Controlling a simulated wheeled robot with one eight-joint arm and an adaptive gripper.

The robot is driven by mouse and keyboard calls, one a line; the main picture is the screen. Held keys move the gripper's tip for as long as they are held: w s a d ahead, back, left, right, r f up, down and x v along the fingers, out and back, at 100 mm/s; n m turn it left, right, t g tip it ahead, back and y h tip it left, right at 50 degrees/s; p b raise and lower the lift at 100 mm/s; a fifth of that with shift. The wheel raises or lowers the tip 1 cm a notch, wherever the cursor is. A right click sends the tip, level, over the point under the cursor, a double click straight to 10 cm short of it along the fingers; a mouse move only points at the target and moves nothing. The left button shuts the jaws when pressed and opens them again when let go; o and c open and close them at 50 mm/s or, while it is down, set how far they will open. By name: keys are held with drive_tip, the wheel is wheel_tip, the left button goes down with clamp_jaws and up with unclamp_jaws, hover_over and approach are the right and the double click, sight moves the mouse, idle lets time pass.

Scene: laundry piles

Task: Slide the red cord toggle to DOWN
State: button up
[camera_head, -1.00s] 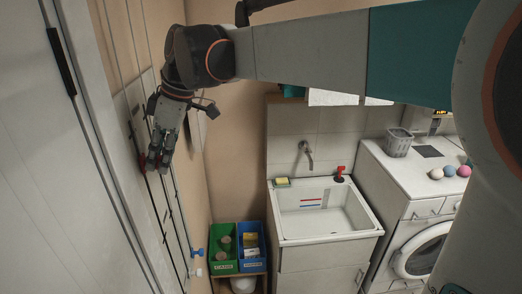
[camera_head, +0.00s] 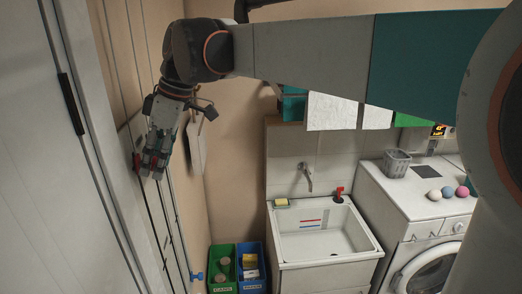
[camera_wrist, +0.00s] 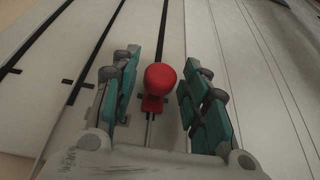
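The red cord toggle (camera_wrist: 160,82) sits on a thin cord along a pale panel with dark slots. In the wrist view it stands between the two teal fingers of my gripper (camera_wrist: 160,62), with visible gaps on both sides. My gripper is open around it and not closed on it. In the head view my gripper (camera_head: 153,163) points down at the left wall panel, with red (camera_head: 137,162) showing beside its fingertips. Labels for the toggle's positions cannot be read.
Several dark slots (camera_wrist: 103,50) run along the panel beside the toggle. A blue tap or valve (camera_head: 197,276) is low on the wall. Green (camera_head: 222,268) and blue (camera_head: 251,268) bins stand below. A sink (camera_head: 320,232) and washing machine (camera_head: 420,215) are to the right.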

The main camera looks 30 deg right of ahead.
drive_tip(key=shift+s+r, duration=0.1)
drive_tip(key=shift+s, duration=0.05)
drive_tip(key=v, duration=1.1)
drive_tip(key=shift+d+r, duration=0.2)
drive_tip(key=shift+r, duration=0.15)
